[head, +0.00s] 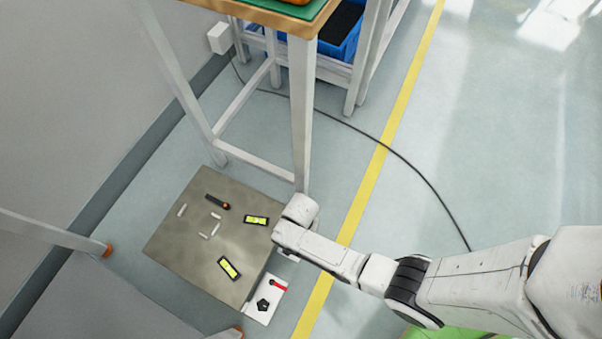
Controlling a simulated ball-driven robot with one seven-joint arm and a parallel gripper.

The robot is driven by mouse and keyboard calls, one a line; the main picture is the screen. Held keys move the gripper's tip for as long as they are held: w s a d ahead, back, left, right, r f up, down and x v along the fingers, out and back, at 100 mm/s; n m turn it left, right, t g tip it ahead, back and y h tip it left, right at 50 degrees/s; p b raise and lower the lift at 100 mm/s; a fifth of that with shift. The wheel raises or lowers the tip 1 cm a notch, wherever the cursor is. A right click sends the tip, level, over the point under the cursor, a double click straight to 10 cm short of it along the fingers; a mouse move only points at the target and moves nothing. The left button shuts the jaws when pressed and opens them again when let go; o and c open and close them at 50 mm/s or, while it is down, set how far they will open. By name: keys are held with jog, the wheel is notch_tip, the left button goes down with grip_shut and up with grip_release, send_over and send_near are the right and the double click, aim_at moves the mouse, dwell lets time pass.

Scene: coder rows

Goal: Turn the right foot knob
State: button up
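A black lobed knob (263,305) sits on a small white plate (261,319) on the near right side of a low grey-brown block. A red lever (279,287) with a dark pivot is on the same plate, just above the knob in the picture. I cannot tell whether this is the right foot knob; no other knob shows. My arm reaches in from the right, and its far end is above the block's right edge, up and to the right of the knob and apart from it. My gripper's fingers do not show; the wrist seems to hide them.
The block (180,245) carries two yellow levels (229,268) (256,220), a black tool with an orange tip (217,202) and several white pegs. A table leg (301,120) stands just behind my wrist. A dark cable (400,157) crosses the floor. Floor right of the yellow line is mostly clear.

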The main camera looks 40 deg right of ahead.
jog(key=c, duration=0.8)
jog(key=shift+o, duration=0.2)
jog(key=shift+n, duration=0.3)
jog(key=n+p, duration=0.1)
jog(key=n, duration=0.3)
jog(key=shift+p, duration=0.4)
jog(key=n+p, duration=0.1)
jog(key=n, duration=0.4)
jog(key=shift+s, duration=0.1)
jog(key=shift+n, duration=0.4)
jog(key=o, duration=0.8)
jog(key=shift+c, duration=0.2)
